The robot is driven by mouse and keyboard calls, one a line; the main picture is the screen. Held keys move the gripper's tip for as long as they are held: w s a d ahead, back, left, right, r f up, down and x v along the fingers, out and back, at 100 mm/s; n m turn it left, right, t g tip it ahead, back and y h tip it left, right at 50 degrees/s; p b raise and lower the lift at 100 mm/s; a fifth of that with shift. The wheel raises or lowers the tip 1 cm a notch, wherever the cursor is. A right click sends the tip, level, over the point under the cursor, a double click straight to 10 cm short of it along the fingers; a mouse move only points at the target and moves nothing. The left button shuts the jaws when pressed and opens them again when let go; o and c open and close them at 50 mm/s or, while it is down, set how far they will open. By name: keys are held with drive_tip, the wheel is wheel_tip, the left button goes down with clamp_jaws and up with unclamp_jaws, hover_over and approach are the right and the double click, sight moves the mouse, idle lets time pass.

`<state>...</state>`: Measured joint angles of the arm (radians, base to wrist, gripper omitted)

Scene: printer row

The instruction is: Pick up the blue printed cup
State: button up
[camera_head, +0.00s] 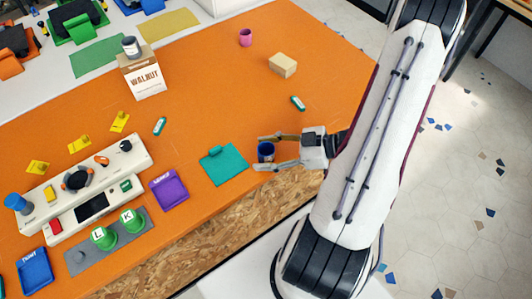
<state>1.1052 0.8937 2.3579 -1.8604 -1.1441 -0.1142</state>
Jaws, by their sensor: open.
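A small dark blue cup (266,151) stands on the orange table near its front edge. My gripper (266,151) reaches in from the right, its two fingers apart, one on the far side of the cup and one on the near side. The cup is between the fingertips. I cannot tell whether either finger touches it. Any print on it is too small to make out. A lighter blue cylinder (17,202) stands at the far left by the white device.
A teal pad (228,166) lies just left of the cup. A wooden block (282,65) and pink cup (245,37) are behind. The table's front edge is close.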

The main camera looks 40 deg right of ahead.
drive_tip(key=c, duration=1)
drive_tip(key=shift+o, duration=0.2)
drive_tip(key=shift+r, duration=0.2)
wheel_tip(320, 180, up, 10)
drive_tip(key=shift+f, duration=0.15)
idle(0.7)
